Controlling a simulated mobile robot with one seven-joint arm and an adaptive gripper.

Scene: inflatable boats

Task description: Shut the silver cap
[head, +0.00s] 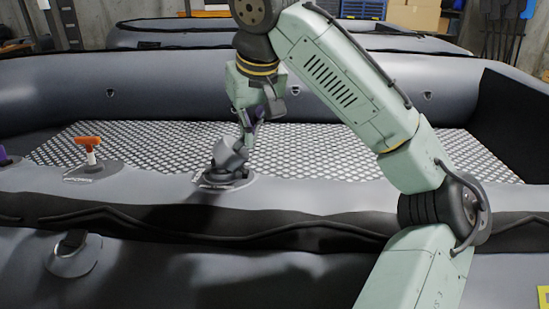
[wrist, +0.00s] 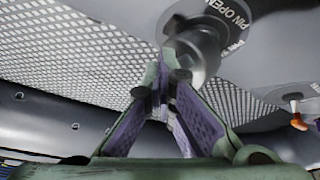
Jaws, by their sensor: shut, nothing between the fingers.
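The silver cap (head: 228,158) stands up at a tilt over a round grey valve base (head: 238,181) on the boat's tube. In the wrist view the cap (wrist: 204,46) is a grey cylinder just beyond my fingertips, beside a dark disc with white "PIN OPEN" lettering (wrist: 228,14). My gripper (head: 248,142) comes down from above at the cap's right side. In the wrist view my gripper (wrist: 172,62) has its purple-padded fingers meeting at the tips, with nothing held. The tips overlap the cap's edge in that view; I cannot tell whether they touch it.
An orange T-handle (head: 88,142) stands on another valve to the left and shows at the right in the wrist view (wrist: 298,115). A grey round fitting with a dark strap (head: 74,256) is on the near tube. The perforated boat floor (head: 320,150) lies behind the valve.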

